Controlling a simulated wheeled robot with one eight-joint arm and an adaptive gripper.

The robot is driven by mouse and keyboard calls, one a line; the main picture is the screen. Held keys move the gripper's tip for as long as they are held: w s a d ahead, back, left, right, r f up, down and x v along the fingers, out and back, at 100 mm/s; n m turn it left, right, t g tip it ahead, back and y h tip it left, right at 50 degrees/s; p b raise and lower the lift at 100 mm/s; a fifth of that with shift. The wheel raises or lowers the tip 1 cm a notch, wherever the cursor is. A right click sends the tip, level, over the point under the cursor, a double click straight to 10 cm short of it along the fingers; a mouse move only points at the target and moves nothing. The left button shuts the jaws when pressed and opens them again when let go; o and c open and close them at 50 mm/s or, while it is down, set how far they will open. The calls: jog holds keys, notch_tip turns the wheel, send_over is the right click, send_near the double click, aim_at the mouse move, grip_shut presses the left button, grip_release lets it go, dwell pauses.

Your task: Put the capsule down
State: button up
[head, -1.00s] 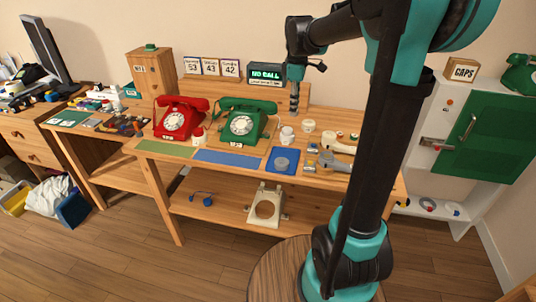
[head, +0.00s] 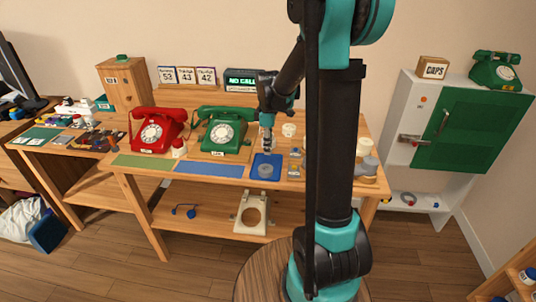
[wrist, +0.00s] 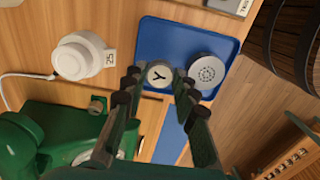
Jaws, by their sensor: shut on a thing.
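My gripper (head: 267,145) points down over the blue tray (head: 255,174) on the workbench. In the wrist view, my gripper (wrist: 159,75) is shut on a round pale capsule marked Y (wrist: 159,74), held between the fingertips. The capsule is over the edge part of the blue tray (wrist: 170,35); I cannot tell whether it touches the tray. A grey perforated disc (wrist: 207,72) lies on the tray beside it. The disc also shows in the head view (head: 265,171). The held capsule is too small to make out in the head view.
A green dial phone (head: 222,132) and a red dial phone (head: 155,131) stand left of the tray. A white round piece with a cord (wrist: 80,56) is near the tray. A blue mat (head: 208,168) lies left of it. Small parts stand on the right.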

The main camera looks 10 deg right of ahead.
jog(key=shift+f, duration=2.05)
jog(key=shift+f, duration=0.1)
jog(key=o, duration=0.6)
jog(key=shift+c, duration=0.2)
